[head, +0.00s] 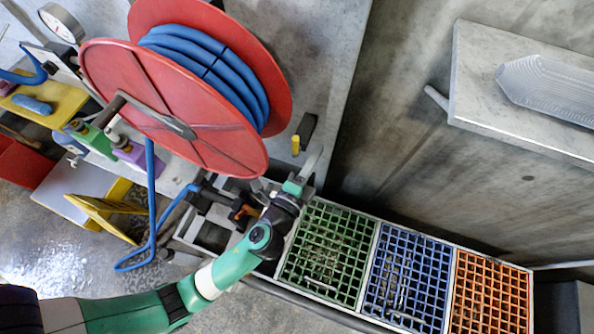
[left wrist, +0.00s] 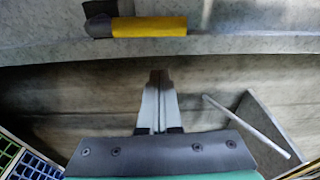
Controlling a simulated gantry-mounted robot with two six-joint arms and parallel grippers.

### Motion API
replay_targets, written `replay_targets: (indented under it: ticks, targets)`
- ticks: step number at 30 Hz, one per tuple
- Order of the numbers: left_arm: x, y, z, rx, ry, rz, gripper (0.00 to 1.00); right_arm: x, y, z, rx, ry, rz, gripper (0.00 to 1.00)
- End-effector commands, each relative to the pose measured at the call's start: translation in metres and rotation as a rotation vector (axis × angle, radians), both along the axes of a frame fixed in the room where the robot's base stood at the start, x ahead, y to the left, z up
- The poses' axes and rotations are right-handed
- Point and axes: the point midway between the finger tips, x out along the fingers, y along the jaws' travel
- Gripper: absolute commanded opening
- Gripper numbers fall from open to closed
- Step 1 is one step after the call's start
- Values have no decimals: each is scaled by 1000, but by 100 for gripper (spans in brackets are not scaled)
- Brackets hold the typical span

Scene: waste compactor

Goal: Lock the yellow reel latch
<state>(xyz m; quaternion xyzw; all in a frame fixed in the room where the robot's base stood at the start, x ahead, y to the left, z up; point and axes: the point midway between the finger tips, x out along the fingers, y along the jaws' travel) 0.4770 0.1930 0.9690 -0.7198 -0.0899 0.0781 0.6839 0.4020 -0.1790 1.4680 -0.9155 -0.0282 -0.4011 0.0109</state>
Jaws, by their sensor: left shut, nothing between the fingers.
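The reel latch shows in the head view as a small yellow handle (head: 296,145) on a dark block, right of the red hose reel (head: 180,80). In the left wrist view the yellow handle (left wrist: 150,26) lies level across the top, on a grey and dark mount. My left gripper (head: 316,153) is just below and right of the latch in the head view. In the left wrist view its fingers (left wrist: 159,76) are shut together and empty, pointing up toward the handle with a visible gap. My right gripper is not in view.
Green (head: 320,250), blue (head: 408,282) and orange (head: 490,297) grates lie in a row at the bottom right. A blue hose (head: 152,200) hangs from the reel. A grey shelf (head: 480,105) juts out at the upper right. Yellow signs (head: 105,210) stand at lower left.

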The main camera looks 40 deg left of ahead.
Motion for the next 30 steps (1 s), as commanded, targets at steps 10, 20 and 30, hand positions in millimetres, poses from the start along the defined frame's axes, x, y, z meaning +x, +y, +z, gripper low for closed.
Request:
replay_targets:
  ticks: [10, 20, 30]
  targets:
    - [-80, -18, -2, 1, 5, -4, 0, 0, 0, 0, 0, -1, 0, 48]
    - [-97, -21, 0, 1, 3, 1, 0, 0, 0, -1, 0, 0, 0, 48]
    - [-97, -21, 0, 1, 3, 1, 0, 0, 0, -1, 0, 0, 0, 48]
